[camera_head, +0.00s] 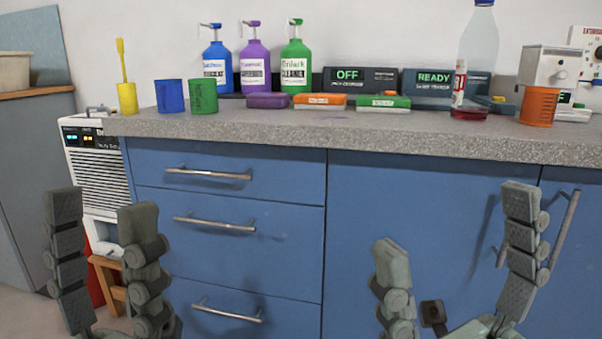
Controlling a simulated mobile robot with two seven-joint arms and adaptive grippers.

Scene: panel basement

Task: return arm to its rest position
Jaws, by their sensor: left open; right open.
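My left gripper (92,222) is at the lower left, with its two grey fingers spread apart and nothing between them. My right gripper (455,225) is at the lower right, also spread wide and empty. Both are in front of the blue cabinet, below the level of the counter top. The arm links behind the grippers are mostly out of the picture.
A grey counter (330,133) tops the blue drawers (240,185). On it stand pump bottles (295,65), cups (203,96), a clear bottle (478,50) and an orange cup (540,107). A white machine (97,165) and wooden stool (108,285) are at left.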

